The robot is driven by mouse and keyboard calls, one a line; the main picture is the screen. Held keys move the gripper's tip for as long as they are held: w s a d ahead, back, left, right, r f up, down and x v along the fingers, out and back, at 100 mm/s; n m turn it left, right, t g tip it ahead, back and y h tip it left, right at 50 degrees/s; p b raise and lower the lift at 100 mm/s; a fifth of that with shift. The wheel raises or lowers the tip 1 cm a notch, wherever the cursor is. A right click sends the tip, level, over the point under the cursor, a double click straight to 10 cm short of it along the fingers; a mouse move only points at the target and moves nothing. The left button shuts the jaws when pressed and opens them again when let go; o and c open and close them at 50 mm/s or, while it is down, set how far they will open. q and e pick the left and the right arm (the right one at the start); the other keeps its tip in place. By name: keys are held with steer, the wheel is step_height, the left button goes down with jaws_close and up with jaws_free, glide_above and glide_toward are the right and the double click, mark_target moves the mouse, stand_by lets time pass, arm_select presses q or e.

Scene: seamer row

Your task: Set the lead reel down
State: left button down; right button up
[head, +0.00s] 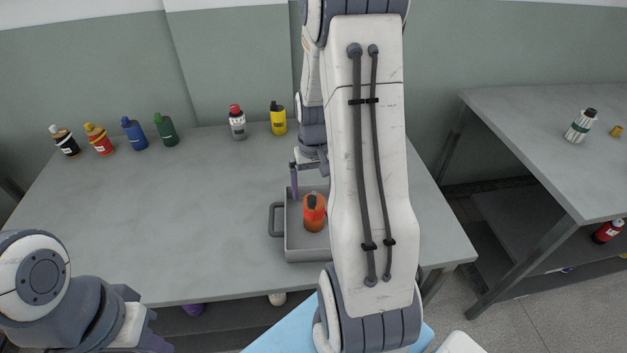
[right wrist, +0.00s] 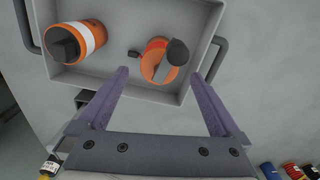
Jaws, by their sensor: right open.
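A grey tray (head: 303,255) with side handles stands on the table, and it fills the top of the right wrist view (right wrist: 118,88). An orange bottle-like item with a dark top (head: 314,214) stands in it; my arm hides the tray's right part. The wrist view shows two orange items in the tray: one with a white band (right wrist: 88,38) at left, one with a dark cap (right wrist: 160,72) at right. I cannot tell whether either is the lead reel. My right gripper (right wrist: 160,78) is open, its fingertips near the right item, with nothing gripped. My left gripper is barely visible.
Several coloured bottles (head: 134,134) stand along the back left of the table, with a red-capped bottle (head: 237,123) and a yellow one (head: 278,118) nearer the middle. The table left of the tray is clear. Another table (head: 540,125) stands at right.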

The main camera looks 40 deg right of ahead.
steer(key=shift+r, duration=1.5)
steer(key=s+a+r+n, duration=0.1)
steer(key=a+r+n, duration=0.2)
steer(key=a, duration=0.6)
steer(key=s+a+r+n, duration=0.1)
steer(key=a+r+n, duration=0.1)
steer(key=a, duration=0.7)
steer(key=s+a+r+n+y, duration=0.1)
steer(key=s+a+r+n, duration=0.2)
steer(key=s+a+n, duration=0.4)
steer(key=s+a, duration=0.6)
steer(key=s, duration=0.1)
steer(key=shift+s+r+n, duration=0.15)
steer(key=shift+s+n, duration=0.1)
steer(key=shift+n, duration=0.15)
